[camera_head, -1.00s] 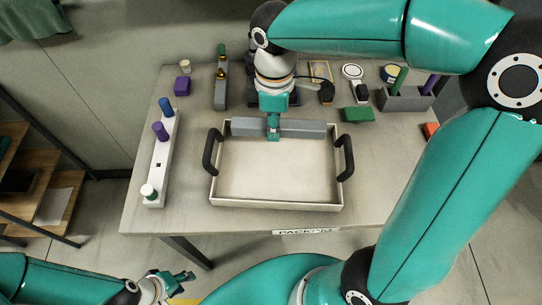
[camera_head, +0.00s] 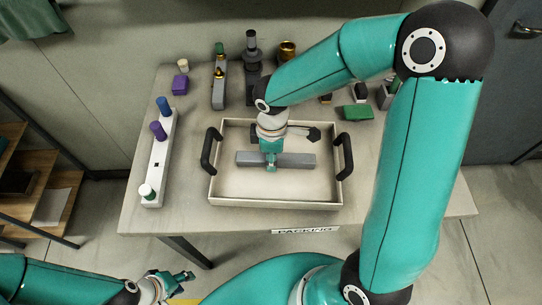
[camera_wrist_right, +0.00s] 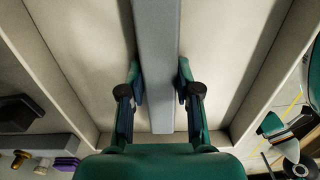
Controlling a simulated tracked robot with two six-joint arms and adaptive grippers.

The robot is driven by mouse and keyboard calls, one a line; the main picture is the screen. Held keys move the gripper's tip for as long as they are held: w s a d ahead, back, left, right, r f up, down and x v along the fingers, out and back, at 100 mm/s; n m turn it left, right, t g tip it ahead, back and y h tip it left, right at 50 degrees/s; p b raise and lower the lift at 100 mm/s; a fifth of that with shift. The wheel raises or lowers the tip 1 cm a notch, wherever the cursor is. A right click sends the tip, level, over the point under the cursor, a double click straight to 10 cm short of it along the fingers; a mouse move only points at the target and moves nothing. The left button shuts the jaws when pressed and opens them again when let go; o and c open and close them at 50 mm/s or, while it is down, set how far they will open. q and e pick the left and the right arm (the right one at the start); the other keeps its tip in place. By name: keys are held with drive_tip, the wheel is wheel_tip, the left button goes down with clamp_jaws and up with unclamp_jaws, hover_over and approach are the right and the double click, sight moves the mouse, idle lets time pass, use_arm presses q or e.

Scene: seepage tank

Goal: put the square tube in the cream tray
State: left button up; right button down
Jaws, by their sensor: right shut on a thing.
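The grey square tube (camera_head: 297,160) lies level, left to right, over the cream tray (camera_head: 275,203) in the head view. My right gripper (camera_head: 271,163) is shut on the tube near its middle. In the right wrist view the tube (camera_wrist_right: 156,60) runs between the two fingers of my right gripper (camera_wrist_right: 160,88), with the tray floor (camera_wrist_right: 215,40) around it. I cannot tell whether the tube touches the tray floor. My left gripper (camera_head: 178,282) is empty at the lower left, off the table; its fingers look apart.
A white rack (camera_head: 160,165) with blue, purple and white-green plugs stands left of the tray. The tray has black handles (camera_head: 208,150) at both sides. A green block (camera_head: 358,112), a purple block (camera_head: 180,84) and dark fittings (camera_head: 252,65) stand behind it. The table's front left is clear.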

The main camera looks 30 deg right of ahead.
drive_tip(key=c, duration=0.8)
unclamp_jaws()
wheel_tip(320, 180, up, 12)
idle(0.4)
